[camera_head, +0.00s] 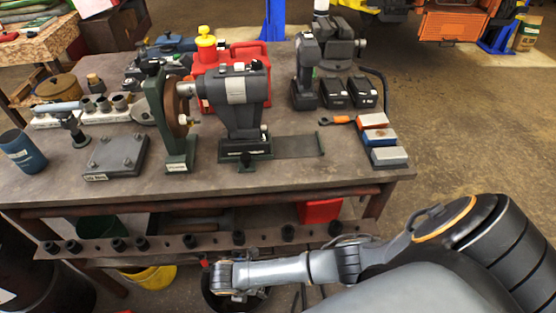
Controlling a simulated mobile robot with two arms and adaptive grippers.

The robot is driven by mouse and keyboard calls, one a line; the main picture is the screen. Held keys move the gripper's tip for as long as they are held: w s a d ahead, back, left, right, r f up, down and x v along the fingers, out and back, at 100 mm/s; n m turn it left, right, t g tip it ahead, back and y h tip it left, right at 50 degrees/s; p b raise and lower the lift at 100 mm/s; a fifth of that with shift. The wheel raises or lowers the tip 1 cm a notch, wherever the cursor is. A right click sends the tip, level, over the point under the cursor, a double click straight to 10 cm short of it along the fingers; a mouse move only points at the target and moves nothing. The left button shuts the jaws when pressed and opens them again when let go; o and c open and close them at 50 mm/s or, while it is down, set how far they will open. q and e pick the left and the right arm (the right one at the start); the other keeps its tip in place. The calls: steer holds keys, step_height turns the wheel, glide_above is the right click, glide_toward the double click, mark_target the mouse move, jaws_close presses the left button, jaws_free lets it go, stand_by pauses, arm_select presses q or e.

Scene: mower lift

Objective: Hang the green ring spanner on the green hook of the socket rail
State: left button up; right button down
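The socket rail (180,243) runs along the front of the bench below its top, with several black sockets on it. I cannot make out a green hook on it. I cannot pick out the green ring spanner either. My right arm comes in from the right and reaches left, in front of and below the rail. My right gripper (228,279) is at its far end, over a dark round bucket (212,301). It is small and seen against clutter, so I cannot tell whether it is open or holds anything. My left gripper is out of view.
The bench top (310,176) carries a grinder (245,100), a metal plate (116,156), a blue cup (21,151), a red can (233,75) and sharpening blocks (388,156). A yellow bucket (150,277) stands below.

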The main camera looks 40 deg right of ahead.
steer(key=s+d+f+n+t, duration=0.2)
steer(key=d+f+n+t, duration=0.15)
steer(key=d, duration=0.35)
steer(key=w+d+f+b, duration=0.2)
steer(key=w+d+b, duration=0.3)
steer(key=w, duration=0.2)
steer(key=shift+w+g+h, duration=0.3)
steer(key=shift+w+g, duration=0.05)
steer(key=shift+g, duration=0.1)
stand_by(0.3)
steer(key=shift+d, duration=0.15)
stand_by(0.5)
steer(key=c, duration=1.1)
jaws_free()
